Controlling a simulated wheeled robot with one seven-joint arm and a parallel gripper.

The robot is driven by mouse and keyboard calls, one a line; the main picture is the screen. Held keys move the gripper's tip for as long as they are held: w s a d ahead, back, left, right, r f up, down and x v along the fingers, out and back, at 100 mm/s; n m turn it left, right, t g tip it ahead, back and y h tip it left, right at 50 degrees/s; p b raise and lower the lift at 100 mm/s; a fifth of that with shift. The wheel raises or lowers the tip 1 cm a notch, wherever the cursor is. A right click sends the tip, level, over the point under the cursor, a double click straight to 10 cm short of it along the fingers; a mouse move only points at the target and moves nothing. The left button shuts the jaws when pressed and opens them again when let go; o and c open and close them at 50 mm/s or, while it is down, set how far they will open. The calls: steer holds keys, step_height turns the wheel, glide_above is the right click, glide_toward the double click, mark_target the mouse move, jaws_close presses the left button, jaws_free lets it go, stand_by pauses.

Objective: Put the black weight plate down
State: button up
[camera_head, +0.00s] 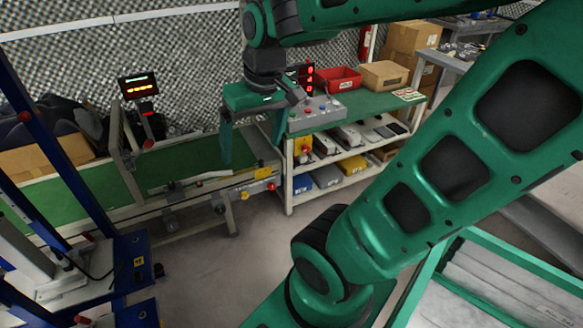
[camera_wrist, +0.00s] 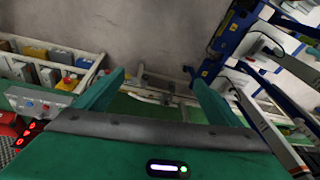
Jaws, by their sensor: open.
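My gripper (camera_head: 250,150) hangs fingers-down over the end of the green conveyor, beside the green-topped workbench (camera_head: 372,110). In the wrist view my gripper (camera_wrist: 158,88) shows its two green fingers spread wide apart, with nothing held between them. The conveyor (camera_head: 98,190) lies beyond the fingers, and part of its green belt shows in the wrist view (camera_wrist: 150,108). I cannot make out a black weight plate in either view.
A control box with buttons (camera_head: 316,114) sits on the bench close to my gripper, with a red bin (camera_head: 339,79) and a cardboard box (camera_head: 384,75) behind. A blue-framed machine (camera_head: 130,262) stands at left. Grey floor (camera_head: 215,262) is open in front of the conveyor.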

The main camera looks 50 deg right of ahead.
steer(key=s+d+f+m+g, duration=0.1)
steer(key=s+d+f+m, duration=0.1)
steer(key=s, duration=0.3)
steer(key=s+d+f+m+g, duration=0.1)
steer(key=s+d+f, duration=0.1)
steer(key=s, duration=0.4)
steer(key=shift+s+f+m+g, duration=0.15)
steer(key=shift+s+m+g, duration=0.1)
steer(key=shift+m+g, duration=0.15)
